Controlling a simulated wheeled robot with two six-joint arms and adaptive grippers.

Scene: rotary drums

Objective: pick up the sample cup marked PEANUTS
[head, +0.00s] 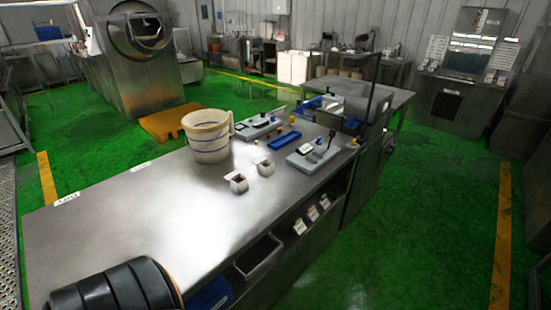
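Two small white open-topped cups stand close together on the steel bench (130,215). The nearer cup (238,184) is a little left of the farther cup (266,168). Each has a small tab at its rim. Any writing on them is too small to read, so I cannot tell which is marked PEANUTS. Neither of my grippers is in view, and nothing is holding the cups.
A white bucket (208,140) stands behind the cups. Grey-and-blue devices (313,154) and a blue tray (285,140) lie to their right. A dark cylindrical shape, unclear what, covers the near left corner.

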